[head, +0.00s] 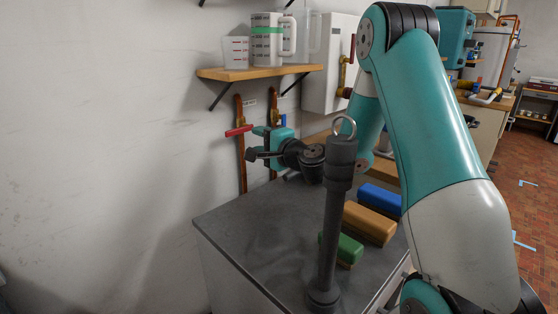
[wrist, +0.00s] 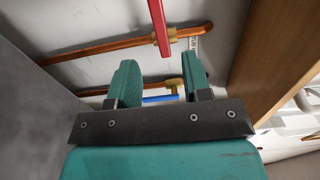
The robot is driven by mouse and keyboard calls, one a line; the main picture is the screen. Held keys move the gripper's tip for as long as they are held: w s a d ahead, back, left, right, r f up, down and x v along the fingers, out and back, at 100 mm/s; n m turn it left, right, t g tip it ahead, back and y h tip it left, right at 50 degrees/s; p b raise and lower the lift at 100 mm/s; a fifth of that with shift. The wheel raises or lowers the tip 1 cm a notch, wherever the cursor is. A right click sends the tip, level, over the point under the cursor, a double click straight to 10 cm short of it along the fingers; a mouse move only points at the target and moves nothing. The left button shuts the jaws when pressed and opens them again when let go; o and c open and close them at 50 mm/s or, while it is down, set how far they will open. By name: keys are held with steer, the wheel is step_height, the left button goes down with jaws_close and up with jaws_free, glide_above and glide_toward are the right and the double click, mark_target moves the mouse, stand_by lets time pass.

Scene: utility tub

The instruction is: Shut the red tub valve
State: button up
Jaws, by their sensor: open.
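The red tub valve has a red lever (head: 238,131) on a vertical copper pipe (head: 241,165) against the wall. In the head view the lever sticks out crosswise to its pipe. The lever also shows in the wrist view (wrist: 160,24), at the top, joined to a brass valve body (wrist: 163,43). My gripper (head: 257,143) is open and empty, just right of the red lever in the head view. In the wrist view its two teal fingers (wrist: 158,80) are apart, with the red lever beyond them. Whether a finger touches the lever is unclear.
A blue lever (wrist: 161,99) on a second pipe shows between the fingers. A wooden shelf (head: 255,73) with measuring jugs hangs above. Green (head: 349,249), orange (head: 371,223) and blue (head: 380,199) blocks lie on the grey top (head: 240,220). A dark post with a ring (head: 333,230) stands in front.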

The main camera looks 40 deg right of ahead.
steer(key=s+d+b, duration=0.1)
steer(key=s+b, duration=0.1)
steer(key=s, duration=0.5)
steer(key=shift+s, duration=0.1)
